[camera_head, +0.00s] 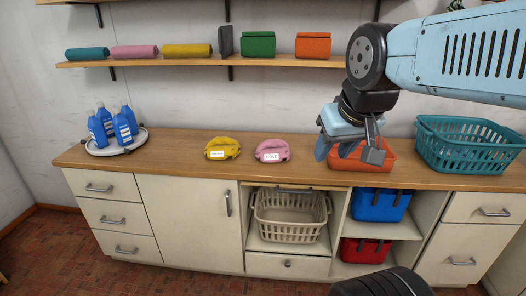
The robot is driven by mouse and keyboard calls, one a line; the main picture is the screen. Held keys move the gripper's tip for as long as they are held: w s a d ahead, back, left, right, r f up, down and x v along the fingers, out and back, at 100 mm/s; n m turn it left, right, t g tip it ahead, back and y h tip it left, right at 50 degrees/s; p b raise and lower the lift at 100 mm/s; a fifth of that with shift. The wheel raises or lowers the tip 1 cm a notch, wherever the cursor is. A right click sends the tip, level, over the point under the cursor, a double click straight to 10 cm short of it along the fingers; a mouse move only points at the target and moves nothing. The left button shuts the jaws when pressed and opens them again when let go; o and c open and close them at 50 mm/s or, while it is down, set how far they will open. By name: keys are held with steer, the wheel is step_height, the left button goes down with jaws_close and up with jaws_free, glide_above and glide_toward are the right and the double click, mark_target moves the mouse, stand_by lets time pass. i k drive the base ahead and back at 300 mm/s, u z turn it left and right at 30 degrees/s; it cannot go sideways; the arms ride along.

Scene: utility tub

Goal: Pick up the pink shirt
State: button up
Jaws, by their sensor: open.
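The pink shirt (272,150) lies folded on the wooden counter, with a small white label on its front. A similar yellow shirt (222,148) lies to its left, apart from it. My gripper (356,154) is open and empty, to the right of the pink shirt and in front of an orange tub (376,163), part of which it hides. My arm comes in from the upper right.
A round tray (92,150) with several blue bottles (124,126) stands at the counter's left. A teal basket (466,150) stands at the right. A shelf (200,61) above holds rolled and folded cloths. A beige basket (290,222) sits in the cabinet below. The counter between tray and yellow shirt is clear.

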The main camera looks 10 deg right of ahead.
mark_target(271, 150)
steer(key=z, duration=0.1)
steer(key=i, duration=1)
steer(key=u, duration=0.1)
